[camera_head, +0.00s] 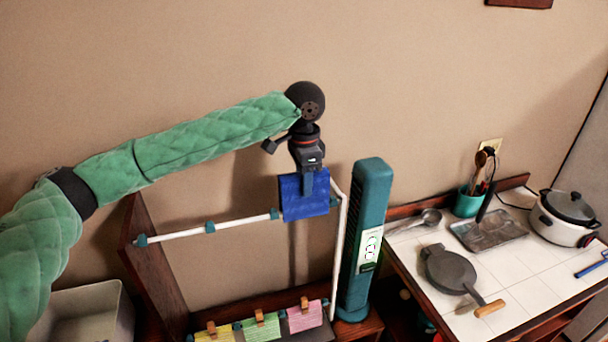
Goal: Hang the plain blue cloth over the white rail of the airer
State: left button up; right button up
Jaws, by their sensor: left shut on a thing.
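The plain blue cloth (304,208) is in my left gripper (308,184), which is shut on its upper part and points down. The cloth overlaps the right end of the airer's white rail (182,234) in the head view. I cannot tell whether it rests on the rail or hangs just in front of it. The rail runs from the dark wooden side panel (155,265) at left towards a white upright (341,245) at right, with several teal fittings along it. The rail behind the cloth is hidden. My right gripper is not in view.
A teal tower with a lit display (366,235) stands close to the right of the cloth. Yellow, green and pink (305,318) pegged pieces hang low on the airer. A grey bin (80,312) is at lower left. A tiled counter (412,262) holds a pan and cooker at right.

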aim_at(304, 210)
pick_arm(q)
jog(key=shift+f, duration=1.45)
jog(key=shift+f+b, duration=0.6)
jog(key=shift+f, duration=2.75)
jog(key=o, duration=1.1)
